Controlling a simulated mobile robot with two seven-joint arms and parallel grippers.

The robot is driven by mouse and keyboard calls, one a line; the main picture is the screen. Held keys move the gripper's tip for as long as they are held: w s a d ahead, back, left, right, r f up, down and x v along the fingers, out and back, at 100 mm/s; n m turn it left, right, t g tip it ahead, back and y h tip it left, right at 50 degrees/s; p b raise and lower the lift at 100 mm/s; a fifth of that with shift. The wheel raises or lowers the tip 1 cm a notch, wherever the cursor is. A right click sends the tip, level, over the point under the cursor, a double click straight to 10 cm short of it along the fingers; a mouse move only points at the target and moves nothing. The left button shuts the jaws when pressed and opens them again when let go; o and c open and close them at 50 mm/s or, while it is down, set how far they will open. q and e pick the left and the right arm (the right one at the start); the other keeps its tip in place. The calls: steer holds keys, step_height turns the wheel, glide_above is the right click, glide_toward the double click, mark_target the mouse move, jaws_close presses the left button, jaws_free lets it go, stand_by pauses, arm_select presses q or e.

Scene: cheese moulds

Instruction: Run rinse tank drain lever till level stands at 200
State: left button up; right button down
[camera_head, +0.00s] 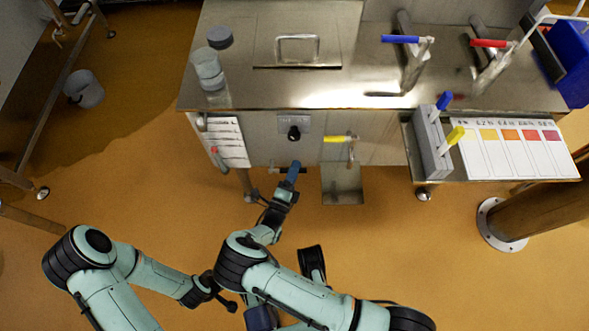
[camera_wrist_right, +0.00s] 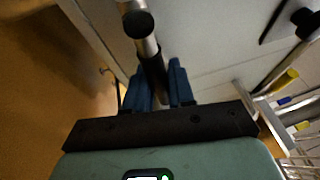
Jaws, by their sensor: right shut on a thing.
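The steel rinse tank (camera_head: 240,90) stands ahead, with a white marked scale (camera_head: 230,142) on its left front. A small red mark (camera_head: 213,150) shows at the scale's left edge; its figures are too small to read. My right gripper (camera_head: 291,172) is low at the tank's front, shut on a lever that it mostly hides. In the right wrist view, a steel bar with a black round end (camera_wrist_right: 139,25) runs down between the blue fingers of my right gripper (camera_wrist_right: 160,85). My left gripper (camera_head: 225,292) is at the bottom, partly hidden; its jaws are unclear.
A black knob (camera_head: 294,133) and a yellow-handled valve (camera_head: 340,138) are on the front above my right gripper. Blue (camera_head: 400,39) and red (camera_head: 488,43) handles stand on top. A colour chart (camera_head: 515,150) lies on the right shelf. Open floor lies in front.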

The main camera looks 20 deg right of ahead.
steer(key=shift+r, duration=0.1)
steer(key=r+n+t, duration=0.1)
steer(key=n, duration=0.1)
steer(key=r+n+t, duration=0.1)
steer(key=n, duration=0.1)
steer(key=shift+a+y, duration=0.1)
steer(key=shift+y, duration=0.2)
steer(key=shift+w+a+r+n+t+y, duration=0.1)
steer(key=shift+r+n+t+y, duration=0.15)
steer(key=shift+n, duration=0.4)
steer(key=shift+a+r+n+t+y, duration=0.15)
steer(key=shift+r+n+t, duration=0.15)
steer(key=shift+n, duration=0.3)
steer(key=shift+w+a+r+n+t+y, duration=0.1)
steer(key=shift+r+n+t+y, duration=0.15)
steer(key=shift+n, duration=0.4)
steer(key=c, duration=1.1)
jaws_free()
steer(key=shift+o, duration=0.2)
steer(key=shift+s+f, duration=0.1)
